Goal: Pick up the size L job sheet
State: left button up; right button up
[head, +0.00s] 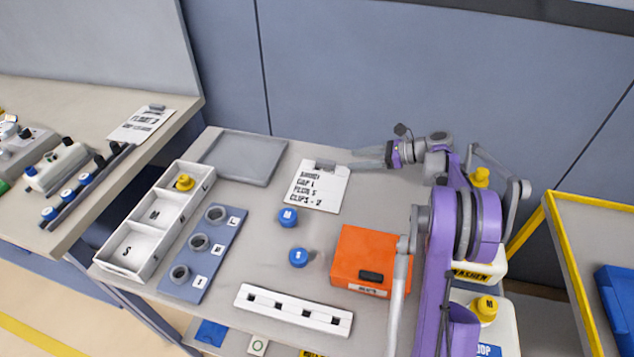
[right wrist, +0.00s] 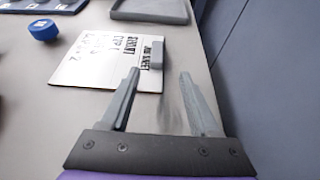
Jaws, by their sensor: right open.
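A white job sheet (head: 318,190) with black printed lines lies on the table near its back edge. A small grey block, like a clip or handle, sits on its edge; the size printed on it is not clear to me. My right gripper (head: 356,163) is open and empty, just right of the sheet. In the right wrist view the same sheet (right wrist: 100,62) lies ahead of the open right gripper (right wrist: 158,75), with the grey block just beyond and between the fingertips. A second, similar sheet (head: 142,124) lies on the left bench. My left gripper is out of view.
A grey tray (head: 245,158) lies left of the sheet. Blue caps (head: 288,217), an orange box (head: 372,262), a white slotted bar (head: 293,309), a blue ring holder (head: 203,255) and a white compartment tray (head: 155,215) stand nearer. A blue-grey wall (head: 420,80) rises behind.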

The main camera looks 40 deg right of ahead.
aim_at(329, 161)
jog(key=x, duration=0.8)
jog(key=shift+w+a+r, duration=0.25)
jog(key=shift+a, duration=0.25)
grip_shut()
